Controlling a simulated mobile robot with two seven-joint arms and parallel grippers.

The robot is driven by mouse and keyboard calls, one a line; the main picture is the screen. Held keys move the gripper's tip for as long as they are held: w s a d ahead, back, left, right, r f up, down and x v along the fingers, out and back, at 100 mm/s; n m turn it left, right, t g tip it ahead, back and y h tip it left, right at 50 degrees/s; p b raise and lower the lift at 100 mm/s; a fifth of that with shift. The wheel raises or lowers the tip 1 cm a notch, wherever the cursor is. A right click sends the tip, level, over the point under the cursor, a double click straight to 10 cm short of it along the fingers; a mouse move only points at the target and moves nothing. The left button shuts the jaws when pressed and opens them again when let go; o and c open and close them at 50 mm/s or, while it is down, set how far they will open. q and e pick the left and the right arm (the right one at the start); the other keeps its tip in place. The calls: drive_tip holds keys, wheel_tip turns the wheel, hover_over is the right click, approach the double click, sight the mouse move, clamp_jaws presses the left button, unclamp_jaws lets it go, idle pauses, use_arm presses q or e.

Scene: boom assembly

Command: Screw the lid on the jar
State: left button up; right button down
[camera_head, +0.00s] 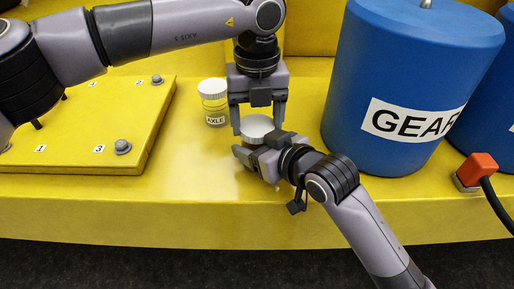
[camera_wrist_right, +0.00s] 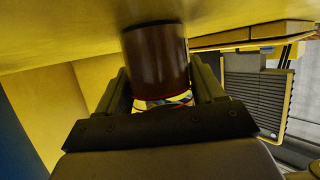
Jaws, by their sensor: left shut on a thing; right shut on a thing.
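A white lid (camera_head: 257,124) sits between the fingers of my left gripper (camera_head: 258,127), which reaches down from above and is shut on it. My right gripper (camera_head: 257,147) comes in from the lower right and is shut on the jar just below the lid. In the head view the jar is mostly hidden by the lid and the right gripper. In the right wrist view the jar (camera_wrist_right: 157,60) shows as a dark brown cylinder between the two fingers. The lid is over the jar; how far it is seated cannot be told.
A second small jar (camera_head: 215,103), labelled AXLE with a white lid, stands just left of my left gripper. A large blue GEAR drum (camera_head: 400,85) stands close on the right. A yellow numbered plate (camera_head: 75,130) lies at left. A red-orange connector (camera_head: 478,170) sits far right.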

use_arm(q)
drive_tip(key=shift+a, duration=0.1)
drive_tip(key=o, duration=1.2)
drive_tip(key=shift+c, duration=0.2)
drive_tip(key=shift+r, duration=0.1)
drive_tip(key=shift+r, duration=2.2)
drive_tip(key=shift+c, duration=0.3)
drive_tip(key=shift+r+n, duration=1.5)
drive_tip(key=shift+r, duration=0.25)
